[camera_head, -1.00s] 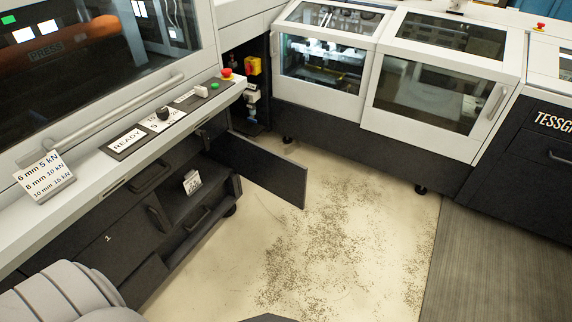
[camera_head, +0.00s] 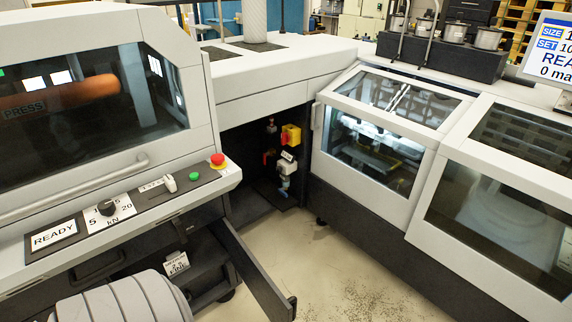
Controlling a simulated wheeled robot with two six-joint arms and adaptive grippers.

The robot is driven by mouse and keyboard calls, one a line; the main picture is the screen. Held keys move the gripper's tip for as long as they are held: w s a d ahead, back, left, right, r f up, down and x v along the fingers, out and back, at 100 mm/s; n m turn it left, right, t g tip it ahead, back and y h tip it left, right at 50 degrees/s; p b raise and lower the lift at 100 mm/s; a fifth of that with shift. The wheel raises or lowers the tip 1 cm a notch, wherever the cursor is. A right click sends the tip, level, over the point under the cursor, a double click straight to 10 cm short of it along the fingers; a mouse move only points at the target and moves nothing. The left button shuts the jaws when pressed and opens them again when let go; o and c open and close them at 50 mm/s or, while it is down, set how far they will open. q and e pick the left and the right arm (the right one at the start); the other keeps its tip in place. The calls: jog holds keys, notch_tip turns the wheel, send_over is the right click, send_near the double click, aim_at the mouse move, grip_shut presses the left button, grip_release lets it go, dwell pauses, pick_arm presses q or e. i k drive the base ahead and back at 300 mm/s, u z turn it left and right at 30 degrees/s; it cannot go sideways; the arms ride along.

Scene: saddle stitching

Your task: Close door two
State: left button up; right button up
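A black cabinet door (camera_head: 252,270) hangs open below the press. It swings out from the cabinet front, and its free edge is near the bottom middle of the head view. No number shows on its visible face, so I cannot tell from it alone whether it is door two. The open compartment (camera_head: 205,268) is left of it, with a small white label (camera_head: 176,264) at its front. A grey ribbed part of my own arm shows at the lower left. Neither of my grippers is in view.
The press (camera_head: 90,110) has a control panel with a READY plate (camera_head: 54,235), a knob, a green button and a red stop button (camera_head: 217,161). A dark recess with yellow and red valves (camera_head: 290,135) is behind. Glazed machine housings (camera_head: 500,215) line the right. Pale floor (camera_head: 345,275) lies between.

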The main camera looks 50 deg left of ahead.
aim_at(278, 309)
jog(key=i, duration=1.85)
jog(key=u, duration=3.35)
jog(key=i, duration=0.5)
jog(key=u, duration=1.15)
jog(key=k, duration=0.7)
jog(key=z, duration=0.85)
